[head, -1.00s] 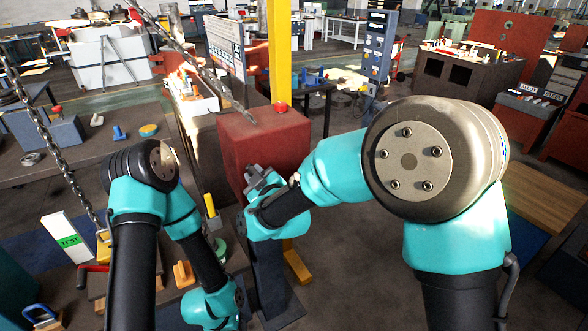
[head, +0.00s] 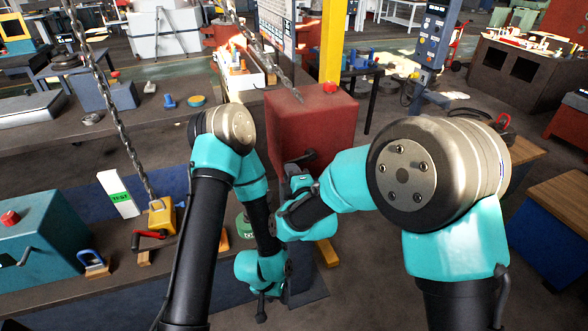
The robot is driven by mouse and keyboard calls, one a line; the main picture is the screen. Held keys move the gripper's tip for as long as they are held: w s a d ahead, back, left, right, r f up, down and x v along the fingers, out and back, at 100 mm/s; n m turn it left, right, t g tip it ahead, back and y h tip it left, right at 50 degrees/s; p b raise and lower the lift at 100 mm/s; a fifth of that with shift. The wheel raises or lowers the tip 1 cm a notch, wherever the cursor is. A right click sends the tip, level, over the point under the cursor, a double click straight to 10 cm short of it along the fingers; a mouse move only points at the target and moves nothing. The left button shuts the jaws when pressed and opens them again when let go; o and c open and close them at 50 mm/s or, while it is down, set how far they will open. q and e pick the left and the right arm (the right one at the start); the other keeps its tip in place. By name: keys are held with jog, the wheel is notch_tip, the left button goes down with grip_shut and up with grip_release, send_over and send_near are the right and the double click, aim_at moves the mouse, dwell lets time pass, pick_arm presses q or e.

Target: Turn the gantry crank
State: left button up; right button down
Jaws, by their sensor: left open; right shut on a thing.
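The red gantry box (head: 318,117) stands at the centre in front of a yellow post. A dark crank (head: 311,157) shows on its front face, mostly hidden by my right gripper. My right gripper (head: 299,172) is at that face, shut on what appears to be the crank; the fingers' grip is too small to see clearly. My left gripper (head: 262,312) hangs lower, pointing down beside the bench, open and empty, apart from the box.
A bench (head: 60,135) with blue parts lies at the left. A chain (head: 110,100) hangs to a yellow block (head: 161,218), near a red-handled tool (head: 150,236) and a teal box (head: 35,245). The yellow post (head: 334,45) rises behind the red box.

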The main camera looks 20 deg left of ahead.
jog(key=shift+d+f+n, duration=0.1)
jog(key=shift+f+n, duration=0.5)
jog(key=shift+n, duration=0.2)
jog(key=c, duration=0.9)
grip_release()
jog(key=v, duration=1.7)
jog(key=shift+d, duration=0.2)
